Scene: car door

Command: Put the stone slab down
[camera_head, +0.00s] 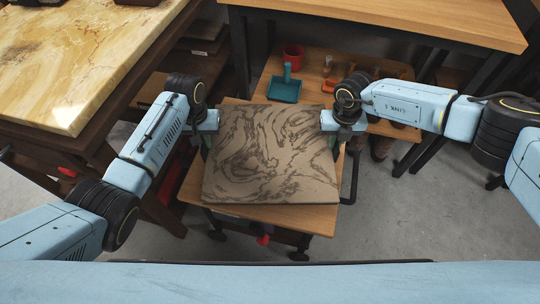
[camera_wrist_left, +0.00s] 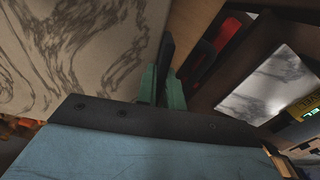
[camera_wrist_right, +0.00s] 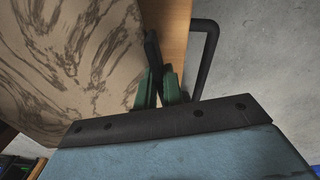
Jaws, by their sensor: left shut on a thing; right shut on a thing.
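The stone slab (camera_head: 268,155), beige with dark swirling veins, lies flat and level in the middle of the head view. It is over a wooden cart top (camera_head: 310,220), whose bare wood shows along the slab's edges. I cannot tell whether the slab touches the wood or hangs just above it. My left gripper (camera_head: 207,138) is shut on the slab's left edge. My right gripper (camera_head: 334,136) is shut on its right edge. The green fingers show at the slab's edge in the left wrist view (camera_wrist_left: 163,85) and right wrist view (camera_wrist_right: 157,82).
A marble-topped table (camera_head: 75,60) stands at the left. Behind the cart is a low wooden bench with a teal dustpan (camera_head: 285,88), a red cup (camera_head: 293,54) and small items. A high wooden table (camera_head: 400,18) spans the back. A dark handle (camera_wrist_right: 208,55) sticks out from the cart.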

